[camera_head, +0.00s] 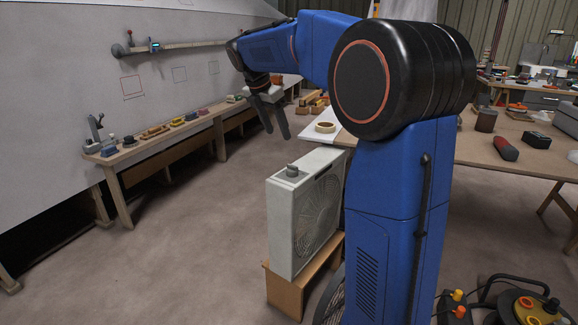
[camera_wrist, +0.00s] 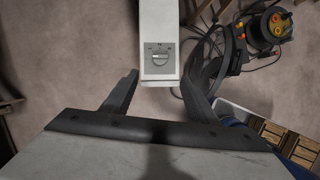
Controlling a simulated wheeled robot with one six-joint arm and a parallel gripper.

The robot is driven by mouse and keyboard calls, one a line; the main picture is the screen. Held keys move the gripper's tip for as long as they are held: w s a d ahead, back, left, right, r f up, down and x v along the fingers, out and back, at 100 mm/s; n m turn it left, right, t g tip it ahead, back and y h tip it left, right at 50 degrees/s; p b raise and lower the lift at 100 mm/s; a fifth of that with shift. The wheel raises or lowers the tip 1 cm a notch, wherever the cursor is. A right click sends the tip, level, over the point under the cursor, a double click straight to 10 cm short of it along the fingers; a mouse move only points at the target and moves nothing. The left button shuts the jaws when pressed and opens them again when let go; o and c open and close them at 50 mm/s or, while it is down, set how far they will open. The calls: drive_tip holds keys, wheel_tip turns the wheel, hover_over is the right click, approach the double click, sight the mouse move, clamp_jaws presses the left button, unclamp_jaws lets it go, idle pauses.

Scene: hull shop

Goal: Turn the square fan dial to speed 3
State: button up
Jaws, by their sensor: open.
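A pale square box fan (camera_head: 303,225) stands upright on a small wooden stool (camera_head: 285,290), left of my blue arm column. Its dial (camera_head: 291,170) sits on the top face at the near-left end. In the wrist view the fan's narrow top (camera_wrist: 158,30) runs in from the upper edge, and the round grey dial (camera_wrist: 160,58) shows with a slot or ridge and small marks too small to read. My gripper (camera_head: 275,133) hangs above the fan, apart from it. Its two fingers are spread and empty in the wrist view (camera_wrist: 163,92), with the dial beyond the fingertips.
A long bench (camera_head: 150,152) with several small coloured items runs along the left wall. A yellow-topped machine (camera_head: 525,305) with cables is at lower right. The floor left of the fan is clear.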

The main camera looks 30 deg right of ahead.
sight(291, 166)
drive_tip(key=x, duration=1.7)
drive_tip(key=shift+f, duration=0.1)
drive_tip(key=c, duration=1)
